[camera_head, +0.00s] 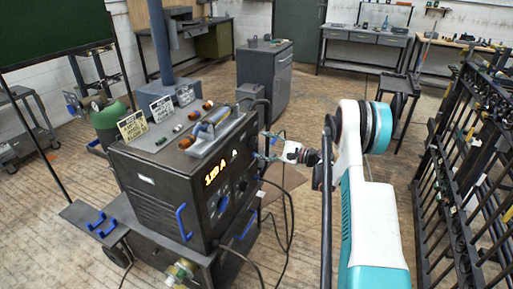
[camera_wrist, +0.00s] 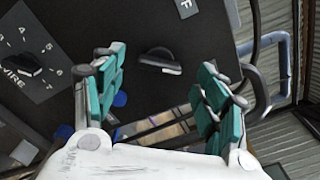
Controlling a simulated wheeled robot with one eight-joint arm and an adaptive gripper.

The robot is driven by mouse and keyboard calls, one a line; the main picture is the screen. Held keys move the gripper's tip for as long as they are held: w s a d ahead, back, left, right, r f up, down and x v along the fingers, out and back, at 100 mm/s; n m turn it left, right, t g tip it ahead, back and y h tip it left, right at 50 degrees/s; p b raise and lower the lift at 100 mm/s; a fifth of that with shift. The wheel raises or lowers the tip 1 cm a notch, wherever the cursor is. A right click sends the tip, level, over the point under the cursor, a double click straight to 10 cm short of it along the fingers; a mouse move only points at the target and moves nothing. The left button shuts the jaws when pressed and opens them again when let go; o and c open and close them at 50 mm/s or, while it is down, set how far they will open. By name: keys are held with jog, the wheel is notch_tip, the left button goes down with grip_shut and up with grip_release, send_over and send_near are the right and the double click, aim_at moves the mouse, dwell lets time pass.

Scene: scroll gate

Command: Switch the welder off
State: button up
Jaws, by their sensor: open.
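The welder (camera_head: 150,185) is a dark box in the head view; its front panel shows a lit orange "120 A" readout (camera_head: 215,173). My gripper (camera_head: 267,146) is at the right of this panel. In the wrist view my gripper (camera_wrist: 160,80) is open, teal-padded fingers apart and empty. A dark rotary knob (camera_wrist: 159,61) lies on the panel between and beyond the fingertips, apart from them. A label ending in "F" (camera_wrist: 184,8) is above it, partly cut off. A numbered wire dial (camera_wrist: 22,66) is at left.
A blue handle (camera_wrist: 272,45) stands out at the panel's right edge. Cables (camera_head: 289,215) hang before the welder. A black gate (camera_head: 465,185) stands at right.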

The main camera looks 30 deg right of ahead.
aim_at(255, 143)
jog(key=shift+b+x, duration=0.4)
jog(key=shift+x, duration=1.5)
jog(key=shift+c, duration=0.6)
jog(key=c, duration=0.9)
